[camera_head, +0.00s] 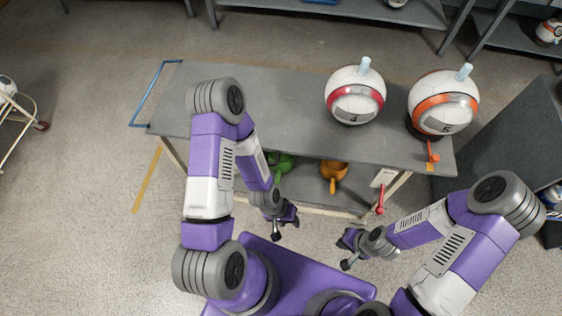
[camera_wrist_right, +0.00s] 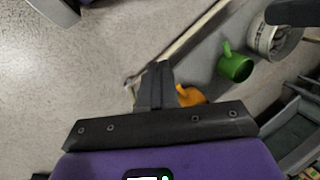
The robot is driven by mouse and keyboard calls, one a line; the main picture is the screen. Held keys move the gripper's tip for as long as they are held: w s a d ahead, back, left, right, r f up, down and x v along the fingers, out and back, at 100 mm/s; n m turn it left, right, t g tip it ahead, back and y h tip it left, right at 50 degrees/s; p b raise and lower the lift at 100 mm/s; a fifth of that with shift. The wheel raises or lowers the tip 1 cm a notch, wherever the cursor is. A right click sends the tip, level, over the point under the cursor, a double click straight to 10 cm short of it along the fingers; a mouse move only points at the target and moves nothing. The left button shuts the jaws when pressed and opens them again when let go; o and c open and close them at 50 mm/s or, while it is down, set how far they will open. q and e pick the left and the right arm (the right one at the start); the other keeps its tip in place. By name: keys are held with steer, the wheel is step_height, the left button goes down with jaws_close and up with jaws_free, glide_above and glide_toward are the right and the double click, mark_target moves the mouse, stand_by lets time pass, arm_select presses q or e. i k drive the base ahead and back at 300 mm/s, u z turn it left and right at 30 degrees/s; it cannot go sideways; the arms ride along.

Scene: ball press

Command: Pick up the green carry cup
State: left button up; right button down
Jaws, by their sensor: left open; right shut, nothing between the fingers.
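The green carry cup (camera_head: 283,164) sits on the lower shelf under the grey table, partly hidden behind my left arm in the head view. It shows whole, with its handle, in the right wrist view (camera_wrist_right: 235,66). My left gripper (camera_head: 286,226) is open and empty, in front of the table and on the near side of the green cup. My right gripper (camera_head: 346,252) is shut and empty, to the right of the left one, in front of the table. It also shows in the right wrist view (camera_wrist_right: 155,75), apart from the green cup.
An orange cup (camera_head: 333,171) sits on the lower shelf right of the green one. Two white balls, one red-banded (camera_head: 355,94) and one orange-banded (camera_head: 443,102), stand on the grey table (camera_head: 290,90). A red lever (camera_head: 381,198) hangs at its front right. The tabletop's middle is clear.

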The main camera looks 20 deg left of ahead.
mark_target(287, 163)
steer(key=z, duration=1.9)
steer(key=k, duration=1.65)
steer(key=u, duration=2.2)
steer(key=i, duration=1)
